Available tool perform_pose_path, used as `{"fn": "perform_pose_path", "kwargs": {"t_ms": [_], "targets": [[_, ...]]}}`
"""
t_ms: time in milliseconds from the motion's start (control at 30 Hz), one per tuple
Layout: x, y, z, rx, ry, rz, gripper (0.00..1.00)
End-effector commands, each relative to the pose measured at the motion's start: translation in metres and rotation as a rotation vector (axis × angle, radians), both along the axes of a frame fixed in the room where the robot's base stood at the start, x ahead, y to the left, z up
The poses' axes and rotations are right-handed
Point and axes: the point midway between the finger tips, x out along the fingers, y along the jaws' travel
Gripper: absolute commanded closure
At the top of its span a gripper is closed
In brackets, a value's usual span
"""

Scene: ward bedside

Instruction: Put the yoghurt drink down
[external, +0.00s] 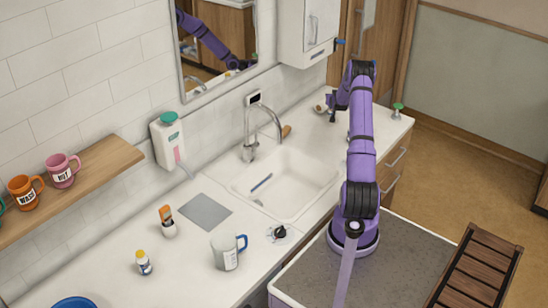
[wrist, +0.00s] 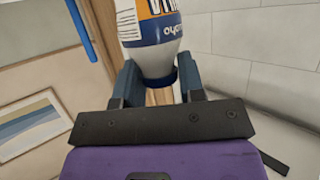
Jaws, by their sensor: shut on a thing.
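The yoghurt drink, a white bottle (wrist: 152,58) with an orange label patch and a dark blue band, is between the two dark fingers of my gripper (wrist: 160,88) in the wrist view. The fingers are shut on it, and the top of the picture cuts it off. In the external view my gripper (external: 332,108) is over the far end of the counter (external: 372,122), beyond the sink. There I cannot make out the bottle clearly, nor tell whether it touches the counter.
The sink (external: 285,180) and tap (external: 250,140) lie nearer than my gripper. A green-topped item (external: 397,111) stands near the counter's far right corner. A jug (external: 227,252), small bottle (external: 143,262) and orange-topped item (external: 167,222) stand on the near counter. A cabinet (external: 308,32) hangs behind.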

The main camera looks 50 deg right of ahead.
Motion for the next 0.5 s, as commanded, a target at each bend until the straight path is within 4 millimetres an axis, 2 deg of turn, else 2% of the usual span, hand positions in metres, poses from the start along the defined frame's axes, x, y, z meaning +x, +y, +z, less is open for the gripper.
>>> {"fn": "perform_pose_path", "kwargs": {"t_ms": [167, 333, 500], "targets": [[0.002, -0.002, -0.01, 0.002, 0.001, 0.0, 1.0], [0.001, -0.002, -0.031, 0.002, 0.001, 0.0, 1.0], [0.001, -0.002, -0.035, 0.0, 0.0, 0.0, 1.0]]}}
